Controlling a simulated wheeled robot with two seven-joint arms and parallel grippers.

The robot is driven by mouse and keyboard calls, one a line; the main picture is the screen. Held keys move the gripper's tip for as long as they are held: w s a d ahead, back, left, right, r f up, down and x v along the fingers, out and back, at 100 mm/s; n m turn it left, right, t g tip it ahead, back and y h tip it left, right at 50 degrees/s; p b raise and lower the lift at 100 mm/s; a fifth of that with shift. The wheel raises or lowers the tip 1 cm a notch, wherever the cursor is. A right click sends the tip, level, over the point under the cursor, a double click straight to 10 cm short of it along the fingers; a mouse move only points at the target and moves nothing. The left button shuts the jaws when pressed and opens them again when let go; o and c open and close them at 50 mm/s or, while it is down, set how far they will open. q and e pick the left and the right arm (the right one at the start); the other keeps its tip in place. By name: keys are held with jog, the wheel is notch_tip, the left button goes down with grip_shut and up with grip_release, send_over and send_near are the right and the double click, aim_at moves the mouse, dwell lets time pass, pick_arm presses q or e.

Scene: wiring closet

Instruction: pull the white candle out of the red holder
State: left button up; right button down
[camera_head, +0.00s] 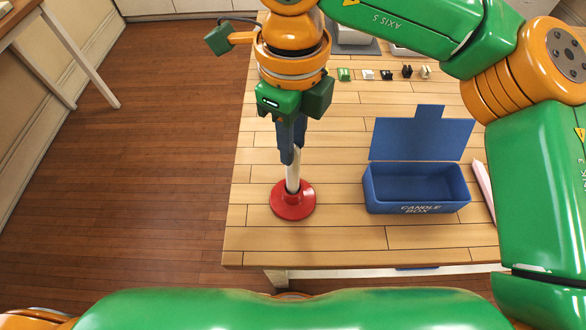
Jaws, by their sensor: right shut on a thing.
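The white candle (293,177) stands upright with its lower end in the red holder (293,201). The holder is a round red base on the wooden table, near its front left edge. My right gripper (288,158) comes down from above and is shut on the upper part of the candle. Its dark fingers hide the candle's top. I cannot tell how deep the candle sits in the holder. My left gripper is not in view.
An open blue candle box (415,208) stands right of the holder, its lid raised at the back. A pale pink object (484,190) lies right of the box. Several small connectors (386,74) line the back of the table (330,238). The front strip is clear.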

jog(key=shift+r+p, duration=2.2)
jog(key=shift+r, duration=0.55)
jog(key=shift+f, duration=0.1)
